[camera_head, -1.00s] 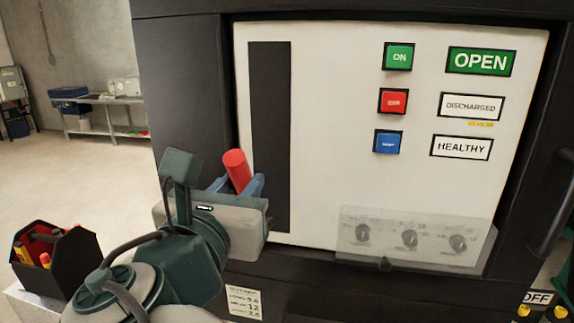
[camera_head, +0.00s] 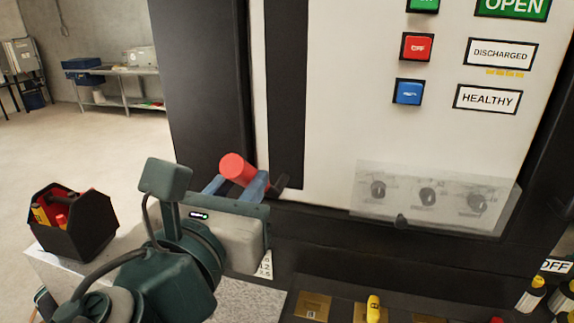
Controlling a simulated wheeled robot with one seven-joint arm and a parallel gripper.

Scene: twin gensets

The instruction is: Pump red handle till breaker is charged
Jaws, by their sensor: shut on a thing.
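The handle points toward me and is tilted low. The status label reads DISCHARGED (camera_head: 500,54), with small yellow marks under it. Another label reads OPEN (camera_head: 514,6) on green, and a third reads HEALTHY (camera_head: 487,98).
Red OFF (camera_head: 417,47) and blue (camera_head: 409,92) buttons sit on the panel. A clear cover (camera_head: 435,198) over several dials juts below. A black toolbox (camera_head: 72,222) stands at left. Yellow-topped items (camera_head: 374,308) line the bottom right. Open floor lies behind left.

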